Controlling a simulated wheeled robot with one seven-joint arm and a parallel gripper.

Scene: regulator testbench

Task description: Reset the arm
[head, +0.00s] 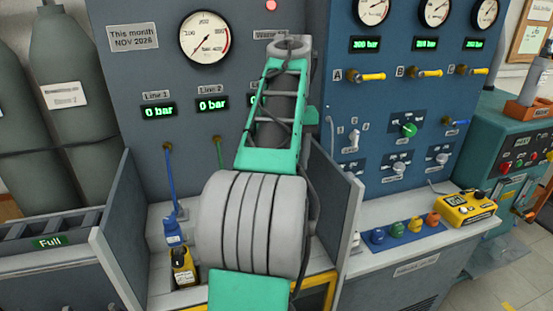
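My arm, with teal and grey links, rises through the middle of the head view in front of the test bench (120,75). Its upper link leans up and slightly right, reaching a grey joint below the warning lamp. A dark cable runs along it. My gripper does not show in this view, so its fingers and anything in them cannot be seen.
A bay with grey side walls (122,222) surrounds my arm closely. Inside stand a blue fitting (173,232) and a yellow-black device (184,268). The right panel (345,95) carries yellow-handled valves. Coloured caps and a yellow box (467,209) occupy the right counter.

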